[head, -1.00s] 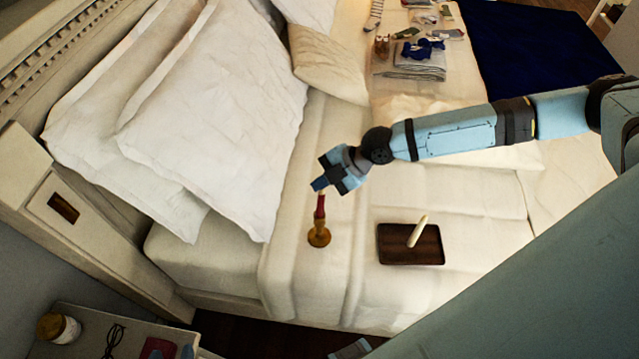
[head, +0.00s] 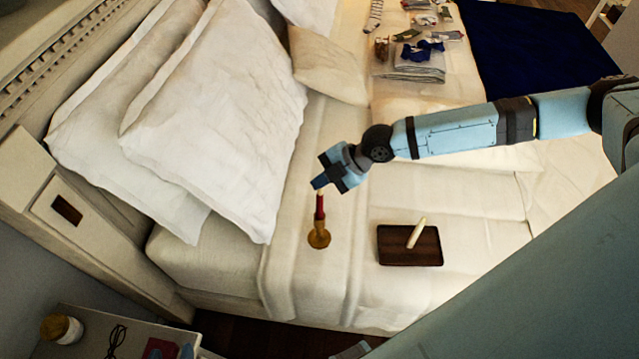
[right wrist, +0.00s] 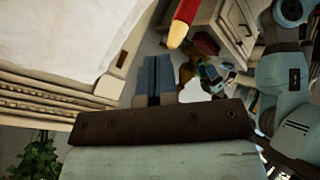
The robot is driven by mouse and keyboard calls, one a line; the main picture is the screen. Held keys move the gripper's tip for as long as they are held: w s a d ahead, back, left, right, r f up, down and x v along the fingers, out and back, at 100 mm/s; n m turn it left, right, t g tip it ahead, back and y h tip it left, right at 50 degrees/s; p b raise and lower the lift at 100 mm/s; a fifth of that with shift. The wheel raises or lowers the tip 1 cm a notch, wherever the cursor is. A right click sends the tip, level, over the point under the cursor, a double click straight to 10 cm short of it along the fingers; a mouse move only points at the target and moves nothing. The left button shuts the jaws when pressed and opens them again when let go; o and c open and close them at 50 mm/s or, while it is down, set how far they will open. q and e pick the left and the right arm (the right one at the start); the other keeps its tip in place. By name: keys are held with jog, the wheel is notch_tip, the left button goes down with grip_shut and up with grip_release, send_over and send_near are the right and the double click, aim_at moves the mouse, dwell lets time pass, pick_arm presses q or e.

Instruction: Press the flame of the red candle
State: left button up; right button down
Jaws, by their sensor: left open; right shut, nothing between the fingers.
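The red candle (head: 320,209) stands upright in a gold-coloured holder (head: 318,238) on the bed's near edge, with a pale tip at its top. My right gripper (head: 319,184) is shut and empty. Its fingertips are just above the candle's tip in the head view; I cannot tell whether they touch. In the right wrist view the red candle (right wrist: 186,18), with its yellowish tip, shows at the top. The shut fingers (right wrist: 155,84) appear lower and to the left, apart from the tip in that picture.
A brown tray (head: 392,256) with a cream candle (head: 416,234) is right of the red candle. White pillows (head: 215,120) lie to the left. Folded laundry (head: 420,70) is at the back. A nightstand (head: 85,350) with glasses and a jar is at the lower left.

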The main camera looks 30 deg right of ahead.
jog(key=shift+r+p, duration=1.7)
jog(key=shift+r, duration=1)
jog(key=s+a+f+m+t+y, duration=0.1)
jog(key=s+a+f+m+t, duration=0.2)
jog(key=a, duration=0.5)
jog(key=s+a+m+t+y, duration=0.1)
jog(key=s+a+m+y, duration=0.2)
jog(key=a, duration=0.5)
jog(key=s+d+f+m+t+h, duration=0.3)
jog(key=s+d+f+m+h, duration=0.6)
jog(key=s+d+f+m, duration=0.1)
jog(key=d+f+m, duration=0.1)
jog(key=d+m, duration=0.1)
jog(key=m, duration=0.1)
jog(key=shift+s, duration=0.15)
